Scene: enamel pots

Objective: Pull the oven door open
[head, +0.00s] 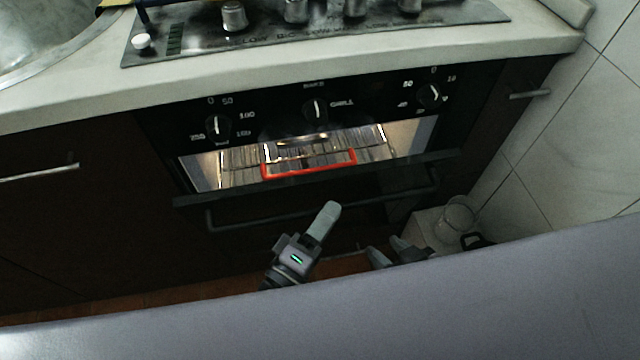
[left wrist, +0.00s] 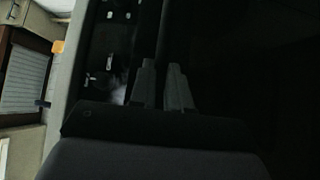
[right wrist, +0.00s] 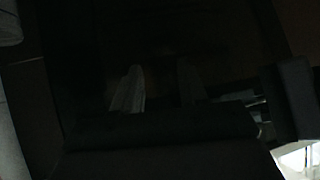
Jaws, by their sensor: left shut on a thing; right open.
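The dark oven door (head: 300,185) stands partly open, tilted out at the top, with the lit oven interior (head: 235,165) showing above its top edge. Its bar handle (head: 250,224) runs along the front of the door. My left gripper (head: 328,212) is at the middle of the handle and shut on it; its fingers hide that part of the bar. In the left wrist view its two fingers (left wrist: 163,85) are close together against a dark surface. My right gripper (head: 388,252) is open and empty, low and to the right, apart from the handle. It shows dimly in the right wrist view (right wrist: 160,90).
A red-edged tray or rack (head: 310,165) is inside the oven. The control panel with knobs (head: 316,110) and the counter (head: 60,95) with a hob (head: 330,35) are above. A pale box (head: 428,228) with a glassy pot (head: 456,214) stands low by the tiled wall.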

